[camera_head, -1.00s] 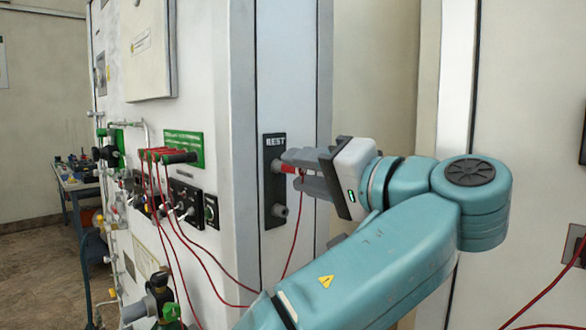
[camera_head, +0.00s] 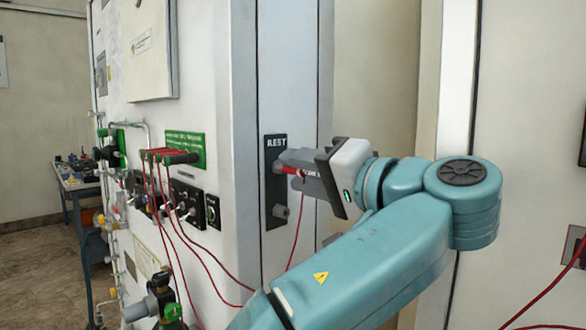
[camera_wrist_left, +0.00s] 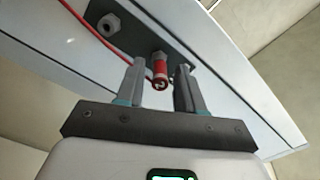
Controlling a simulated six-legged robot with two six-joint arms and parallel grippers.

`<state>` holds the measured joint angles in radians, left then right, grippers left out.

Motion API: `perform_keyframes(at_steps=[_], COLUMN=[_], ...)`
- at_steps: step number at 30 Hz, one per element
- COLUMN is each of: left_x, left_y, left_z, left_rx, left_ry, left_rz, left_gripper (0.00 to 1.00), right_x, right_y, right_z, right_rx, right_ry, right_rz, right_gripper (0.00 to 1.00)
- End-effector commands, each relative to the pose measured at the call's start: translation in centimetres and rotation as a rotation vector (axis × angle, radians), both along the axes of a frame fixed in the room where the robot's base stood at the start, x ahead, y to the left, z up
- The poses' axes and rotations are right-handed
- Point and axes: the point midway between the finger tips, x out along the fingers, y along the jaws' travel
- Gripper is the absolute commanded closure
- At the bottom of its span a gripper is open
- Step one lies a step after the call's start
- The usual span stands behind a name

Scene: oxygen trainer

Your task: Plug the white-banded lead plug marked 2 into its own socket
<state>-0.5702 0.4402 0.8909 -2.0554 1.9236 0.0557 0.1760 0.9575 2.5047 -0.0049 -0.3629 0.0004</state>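A red lead plug (camera_head: 292,170) sits in the upper holder of the dark plate marked REST (camera_head: 276,228) on the cabinet's narrow side. In the left wrist view the plug (camera_wrist_left: 160,72) has a pale band, but I cannot read its number. Its red lead hangs down. My left gripper (camera_head: 300,168) is at the plate with one finger on each side of the plug. In the left wrist view my left gripper (camera_wrist_left: 160,80) is open, with small gaps beside the plug. The plug's own socket cannot be told. My right gripper is out of view.
The lower holder (camera_head: 280,211) on the plate is empty. Several red plugs with leads sit at a green panel (camera_head: 185,149) on the cabinet front, above black socket blocks (camera_head: 187,203). Valves and pipes run along that front. A blue table (camera_head: 80,184) stands far left.

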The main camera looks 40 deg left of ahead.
Motion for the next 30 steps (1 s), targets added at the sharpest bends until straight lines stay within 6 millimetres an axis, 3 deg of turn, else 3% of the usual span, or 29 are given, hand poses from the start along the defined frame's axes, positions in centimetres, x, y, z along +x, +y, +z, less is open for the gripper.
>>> perform_keyframes(at_steps=[7, 8, 11, 12, 30], left_x=[0.0, 0.0, 0.0, 0.0, -0.1], left_y=[0.0, 0.0, 0.0, 0.0, -1.7], left_z=[0.0, 0.0, 0.0, 0.0, 0.1], left_rx=[0.000, 0.000, 0.000, 0.000, 0.000], left_ry=[0.000, 0.000, 0.000, 0.000, 0.000], left_rz=[0.000, 0.000, 0.000, 0.000, -0.001], left_gripper=[0.63, 0.66, 0.99, 1.00, 1.00], right_x=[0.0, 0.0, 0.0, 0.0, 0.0], right_y=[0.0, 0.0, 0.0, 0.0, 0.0], right_z=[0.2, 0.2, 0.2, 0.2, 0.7], right_rx=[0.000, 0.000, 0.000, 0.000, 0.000], right_ry=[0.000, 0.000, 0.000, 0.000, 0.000], right_rz=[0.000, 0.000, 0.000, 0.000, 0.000], right_gripper=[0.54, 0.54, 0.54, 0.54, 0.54])
